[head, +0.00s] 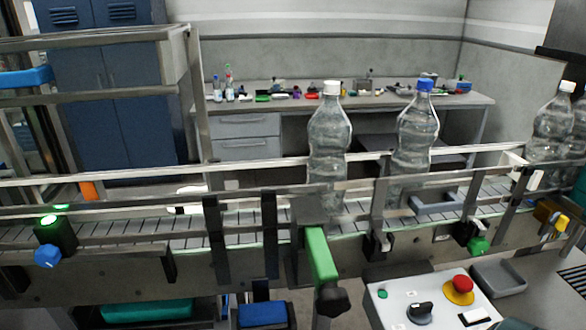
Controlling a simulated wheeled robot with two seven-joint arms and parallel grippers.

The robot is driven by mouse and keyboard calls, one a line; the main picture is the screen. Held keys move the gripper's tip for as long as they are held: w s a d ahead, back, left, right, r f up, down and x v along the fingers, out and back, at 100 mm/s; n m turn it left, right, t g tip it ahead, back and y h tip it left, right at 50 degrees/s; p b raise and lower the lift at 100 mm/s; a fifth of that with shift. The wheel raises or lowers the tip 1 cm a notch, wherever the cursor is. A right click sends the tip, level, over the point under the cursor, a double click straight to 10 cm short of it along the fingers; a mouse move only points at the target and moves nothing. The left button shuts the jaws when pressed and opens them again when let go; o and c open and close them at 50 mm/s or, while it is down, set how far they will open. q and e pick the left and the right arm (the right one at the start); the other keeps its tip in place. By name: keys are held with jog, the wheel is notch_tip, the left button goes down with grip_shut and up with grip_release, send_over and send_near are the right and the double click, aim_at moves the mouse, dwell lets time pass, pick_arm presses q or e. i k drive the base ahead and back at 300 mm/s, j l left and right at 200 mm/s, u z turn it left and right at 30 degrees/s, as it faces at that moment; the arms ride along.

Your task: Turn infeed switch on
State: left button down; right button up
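No switch has a readable infeed label, so I cannot tell which one is the infeed switch. A black rotary switch (420,312) sits on the light grey control panel (385,300) at the lower right. A red emergency button on a yellow ring (460,288) and a small green button (382,294) are on the same panel. A blue knob (47,256) is on the conveyor's front at the far left, below a lit green lamp (48,220). Neither gripper can be made out; a dark shape at the bottom edge right of the panel is unclear.
The conveyor (150,232) crosses the view with metal rails, carrying clear bottles (329,140). A green lever (320,256) with a black knob sticks out in front. A grey tray (498,278) lies beside the panel. A cluttered bench (270,104) stands behind.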

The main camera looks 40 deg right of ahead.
aim_at(420, 314)
jog(key=k+l+z, duration=0.1)
jog(key=z, duration=0.35)
jog(key=l+z, duration=0.3)
jog(key=z, duration=0.2)
